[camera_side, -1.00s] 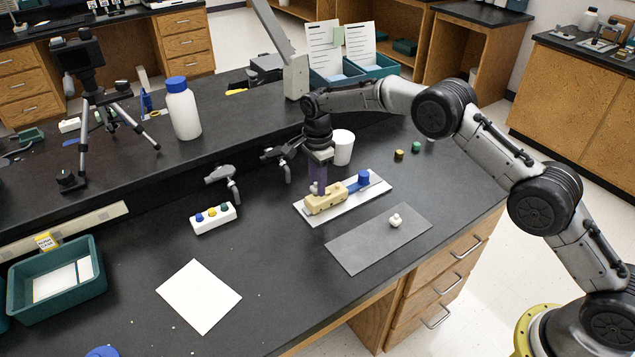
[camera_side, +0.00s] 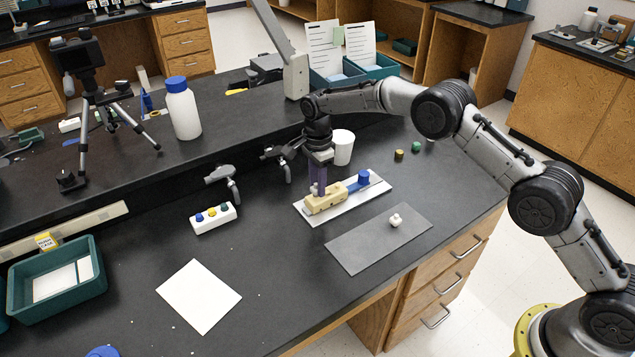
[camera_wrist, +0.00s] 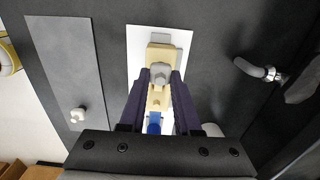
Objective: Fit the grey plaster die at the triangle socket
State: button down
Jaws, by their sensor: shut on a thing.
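My gripper (camera_side: 317,193) points down over the tan model block (camera_side: 328,203), which lies on a white sheet or tray (camera_side: 307,217). In the wrist view the fingers of my gripper (camera_wrist: 161,80) close on the grey plaster die (camera_wrist: 160,71) from both sides. The die is over the far part of the tan block (camera_wrist: 160,52). I cannot tell how deep it sits, and the triangle socket is hidden. A small hole shows in the block nearer the wrist camera. A blue part (camera_side: 363,177) is at the block's other end.
A small white piece (camera_side: 395,220) stands on the grey mat (camera_side: 352,255) in front. A white cup (camera_side: 343,147) stands behind my gripper. A white holder with coloured knobs (camera_side: 212,218) and clamp-like fixtures (camera_side: 226,176) are to the left.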

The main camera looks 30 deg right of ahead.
jog(key=shift+f, duration=0.95)
jog(key=c, duration=0.5)
grip_release()
jog(key=shift+c, duration=0.2)
notch_tip(320, 180, up, 14)
jog(key=shift+f, duration=0.1)
